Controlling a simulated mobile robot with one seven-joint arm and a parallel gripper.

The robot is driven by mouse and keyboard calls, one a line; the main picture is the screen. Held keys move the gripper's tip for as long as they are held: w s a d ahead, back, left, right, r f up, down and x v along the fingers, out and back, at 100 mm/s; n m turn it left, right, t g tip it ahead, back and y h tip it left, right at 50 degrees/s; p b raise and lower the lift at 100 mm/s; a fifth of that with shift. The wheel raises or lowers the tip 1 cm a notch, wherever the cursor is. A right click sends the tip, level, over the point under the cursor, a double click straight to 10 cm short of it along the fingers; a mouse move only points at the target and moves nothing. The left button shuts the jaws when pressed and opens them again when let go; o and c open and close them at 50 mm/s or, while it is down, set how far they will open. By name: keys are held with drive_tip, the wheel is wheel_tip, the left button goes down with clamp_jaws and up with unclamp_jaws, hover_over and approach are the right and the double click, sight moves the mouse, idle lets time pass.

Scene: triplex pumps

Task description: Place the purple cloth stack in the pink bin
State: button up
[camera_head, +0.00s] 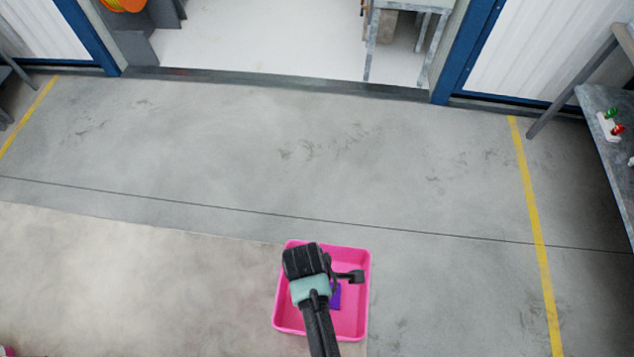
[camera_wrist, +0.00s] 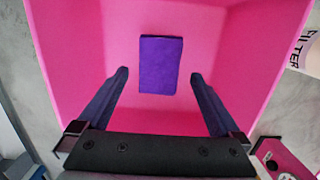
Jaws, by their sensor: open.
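The pink bin (camera_head: 351,316) stands on the floor at the lower middle of the head view. It also fills most of the wrist view (camera_wrist: 80,55). The purple cloth stack (camera_wrist: 160,65) lies flat on the bin's floor, inside the walls, in the wrist view. In the head view only part of the purple cloth stack (camera_head: 335,297) shows, the rest hidden by my arm. My gripper (camera_wrist: 158,85) is over the bin, with its fingers spread wide and nothing between them. The cloth lies apart from both fingers.
A grey bench (camera_head: 612,100) with small red and green items stands at the right. A metal-legged table (camera_head: 405,25) stands beyond the doorway at the back. The grey floor (camera_head: 260,150) between is clear. A white item marked "FILTER" (camera_wrist: 304,50) lies outside the bin.

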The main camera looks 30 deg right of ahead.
wheel_tip(320, 180, up, 9)
drive_tip(key=w+r+m+t, duration=0.3)
drive_tip(key=w+r+t, duration=0.5)
drive_tip(key=w+r, duration=0.9)
drive_tip(key=w+a+r+m+t, duration=0.1)
drive_tip(key=w+r+t, duration=0.25)
drive_tip(key=r, duration=0.45)
drive_tip(key=w+a+r+m+t, duration=0.1)
drive_tip(key=w+a+r+t, duration=0.1)
drive_tip(key=w+r, duration=0.35)
drive_tip(key=s+a+r+m+t, duration=0.2)
drive_tip(key=r+t, duration=0.2)
drive_tip(key=r, duration=0.9)
drive_tip(key=s+a+r+m+t, duration=0.1)
drive_tip(key=s+r+m+t, duration=0.3)
drive_tip(key=r, duration=0.9)
drive_tip(key=s+a+r+t, duration=0.1)
drive_tip(key=s+r+t, duration=0.2)
drive_tip(key=r, duration=0.4)
drive_tip(key=s+a+r+t+y, duration=0.1)
drive_tip(key=s+a+r+t, duration=0.1)
drive_tip(key=s+r, duration=0.4)
drive_tip(key=shift+s+r+t, duration=0.25)
drive_tip(key=shift+r+t, duration=0.5)
drive_tip(key=shift+t, duration=0.1)
